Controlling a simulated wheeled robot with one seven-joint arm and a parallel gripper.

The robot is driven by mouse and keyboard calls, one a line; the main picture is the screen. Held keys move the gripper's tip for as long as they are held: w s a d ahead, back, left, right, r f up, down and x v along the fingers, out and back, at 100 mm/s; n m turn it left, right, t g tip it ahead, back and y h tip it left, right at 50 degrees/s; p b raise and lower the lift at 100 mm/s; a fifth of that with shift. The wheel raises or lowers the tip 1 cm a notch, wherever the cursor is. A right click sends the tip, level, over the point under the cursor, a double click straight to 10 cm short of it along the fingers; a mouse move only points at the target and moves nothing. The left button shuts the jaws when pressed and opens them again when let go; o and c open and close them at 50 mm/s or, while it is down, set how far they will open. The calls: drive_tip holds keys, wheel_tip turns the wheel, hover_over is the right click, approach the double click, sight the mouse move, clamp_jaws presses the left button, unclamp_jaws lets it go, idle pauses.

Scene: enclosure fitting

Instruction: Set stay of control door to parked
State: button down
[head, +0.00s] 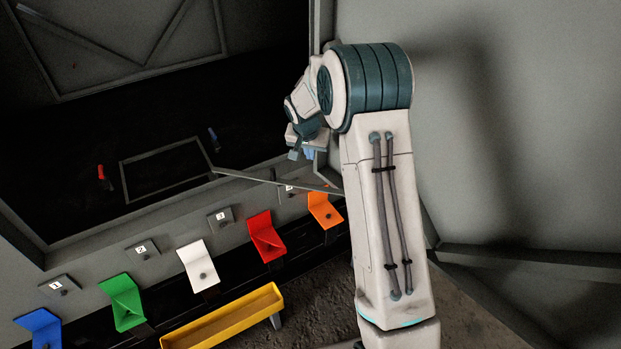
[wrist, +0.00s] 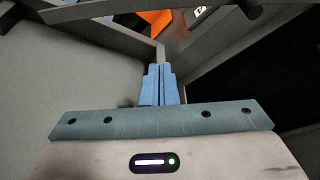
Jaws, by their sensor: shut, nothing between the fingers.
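A thin grey bar, which looks like the stay (head: 250,177), runs from the dark opening of the enclosure toward the lower edge of the open door (head: 490,110). The door is a large grey panel at the right in the head view. My gripper (head: 308,154) is by the door's hinge side, above the bar's right end. In the wrist view my gripper's blue fingers (wrist: 158,84) are together with nothing between them. A grey bar (wrist: 100,9) and a dark rod end cross the top of that view, beyond the fingertips. My arm hides part of the door.
Blue, green, white, red (head: 266,237) and orange (head: 325,211) angled flaps line the sill below the opening, with numbered plates above. A yellow tray (head: 225,318) stands in front. Red (head: 104,177) and blue (head: 214,139) handles show inside the dark enclosure.

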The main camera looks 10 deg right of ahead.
wheel_tip(320, 180, down, 9)
drive_tip(key=shift+s+a+f+p, duration=0.15)
drive_tip(key=shift+s+f+p, duration=0.05)
drive_tip(key=shift+s+p, duration=0.15)
idle(0.7)
